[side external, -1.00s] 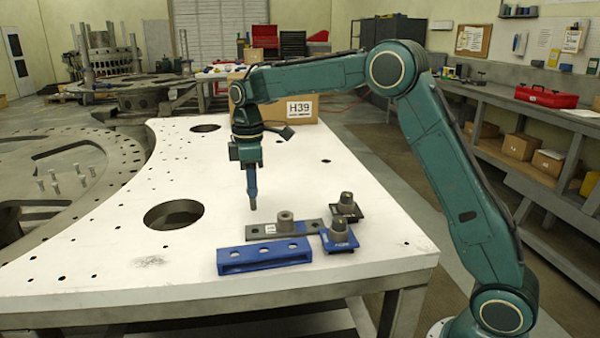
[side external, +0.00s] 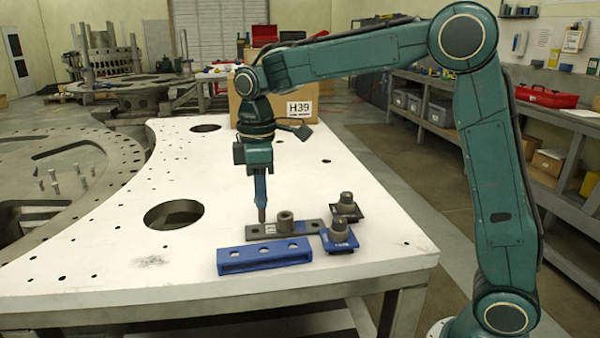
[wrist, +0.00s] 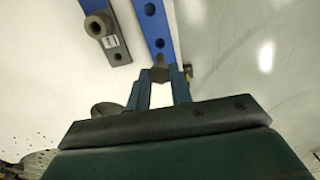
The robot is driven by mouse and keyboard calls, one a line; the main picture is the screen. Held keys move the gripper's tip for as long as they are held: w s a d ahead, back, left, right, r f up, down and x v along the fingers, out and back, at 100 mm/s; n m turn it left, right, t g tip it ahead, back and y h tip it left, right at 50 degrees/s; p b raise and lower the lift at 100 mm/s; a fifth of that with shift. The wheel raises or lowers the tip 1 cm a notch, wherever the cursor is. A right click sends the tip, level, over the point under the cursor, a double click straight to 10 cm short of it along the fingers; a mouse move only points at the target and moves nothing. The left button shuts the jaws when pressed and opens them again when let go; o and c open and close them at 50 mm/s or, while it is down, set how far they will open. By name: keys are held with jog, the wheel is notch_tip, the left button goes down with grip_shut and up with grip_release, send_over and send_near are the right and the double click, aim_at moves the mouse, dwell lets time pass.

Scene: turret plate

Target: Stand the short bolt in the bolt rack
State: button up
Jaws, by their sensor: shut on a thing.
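In the wrist view the rack (wrist: 151,22) runs up from beyond the fingertips.
A grey bar (side external: 311,226) with a raised boss and white label lies behind the rack. A large round hole (side external: 174,215) opens in the plate to the left. A cardboard box (side external: 300,106) stands behind.

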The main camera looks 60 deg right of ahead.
aim_at(262, 221)
jog(key=shift+f, duration=0.1)
jog(key=shift+f, duration=3)
jog(key=shift+f, duration=1.6)
dwell(2.5)
jog(key=o, duration=1)
jog(key=shift+o, duration=0.5)
jog(key=shift+o, duration=1.1)
